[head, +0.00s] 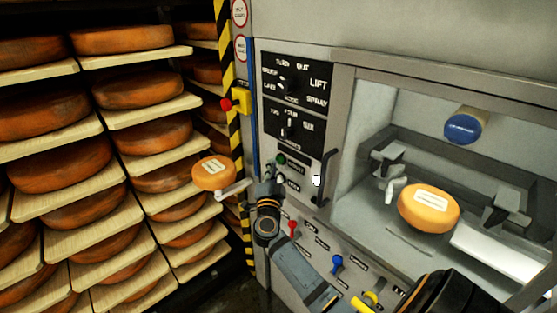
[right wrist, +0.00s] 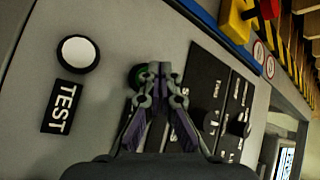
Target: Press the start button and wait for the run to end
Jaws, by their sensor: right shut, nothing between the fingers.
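The machine's control panel (head: 296,185) carries a green button (head: 281,159) with a white button (head: 281,180) below it. My right gripper (head: 270,174) is shut and empty, its tips at the panel close to the green button. In the right wrist view the shut fingers (right wrist: 159,72) partly cover the green button (right wrist: 139,77); I cannot tell whether they touch it. The white button (right wrist: 78,53) with the label TEST (right wrist: 57,108) is clear of the fingers. The green button's label is hidden there. My left gripper is not in view.
Two dials (head: 282,84) sit above the buttons. Red (head: 293,228), blue (head: 337,263) and yellow knobs line the lower panel. A yellow box with a red button (head: 226,104) is at the panel's left. A labelled cheese (head: 428,207) sits in the machine bay; racks of cheeses fill the left.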

